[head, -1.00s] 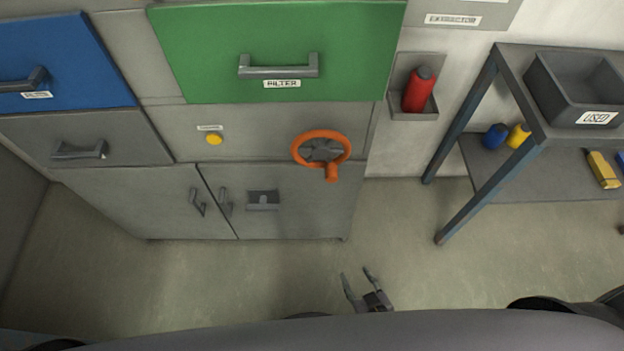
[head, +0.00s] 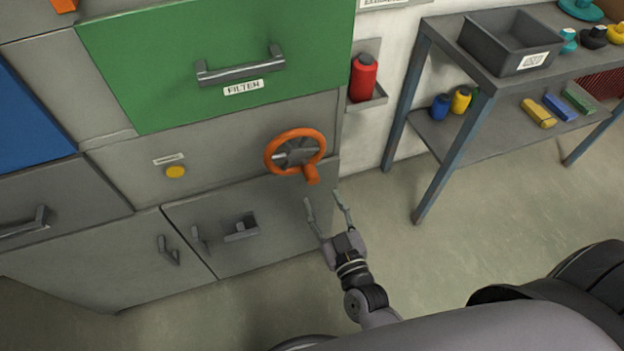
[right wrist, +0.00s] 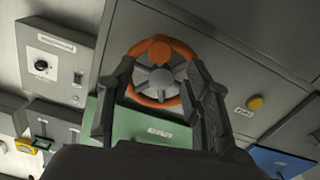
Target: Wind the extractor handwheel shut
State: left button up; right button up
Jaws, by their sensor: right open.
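The extractor handwheel (head: 270,158) is an orange ring with a grey hub and an orange knob at its lower right, on the grey panel below the green FILTER drawer. My right gripper (head: 327,203) is open and empty in the head view, below and a little right of the wheel, apart from it. In the right wrist view the handwheel (right wrist: 136,92) shows between the open fingers, farther off, with its knob (right wrist: 151,50) at the top of the ring. My left gripper is not in view.
A yellow button (head: 176,172) is left of the wheel. A red bottle (head: 363,78) stands in a wall holder at right. A blue-legged bench (head: 455,150) with a grey USED bin (head: 490,62) stands further right. The floor between cabinet and bench is clear.

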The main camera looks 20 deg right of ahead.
aim_at(314, 181)
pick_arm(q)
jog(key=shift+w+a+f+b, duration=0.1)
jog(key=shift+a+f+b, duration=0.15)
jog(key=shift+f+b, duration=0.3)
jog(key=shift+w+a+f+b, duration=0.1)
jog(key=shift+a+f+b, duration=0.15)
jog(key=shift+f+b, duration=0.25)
pick_arm(e)
jog(key=w, duration=0.8)
jog(key=shift+w+a, duration=0.15)
jog(key=shift+w, duration=0.05)
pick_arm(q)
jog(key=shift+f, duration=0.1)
pick_arm(e)
jog(key=c, duration=0.5)
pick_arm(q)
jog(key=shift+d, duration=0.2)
pick_arm(e)
grip_shut()
